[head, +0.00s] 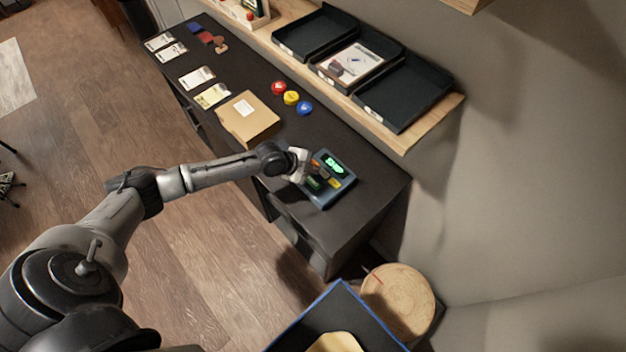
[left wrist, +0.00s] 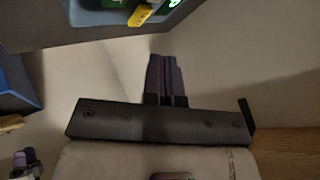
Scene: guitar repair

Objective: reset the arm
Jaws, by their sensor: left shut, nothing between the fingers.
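My left arm reaches in from the left in the head view, and its gripper (head: 308,180) is over the near-left side of a blue device (head: 344,189) with a lit green display and coloured buttons. In the left wrist view the gripper fingers (left wrist: 166,80) are together with nothing between them. The edge of the device (left wrist: 115,14) with a yellow button shows at the top of that view. I cannot tell whether the fingertips touch the device.
The device lies on a dark desk (head: 372,205) with a cardboard box (head: 262,122), several cards and red, yellow and blue round pieces (head: 291,98). A wooden shelf (head: 432,127) holds dark trays. A blue-rimmed bin (head: 300,322) and a round wooden stool (head: 400,300) stand below.

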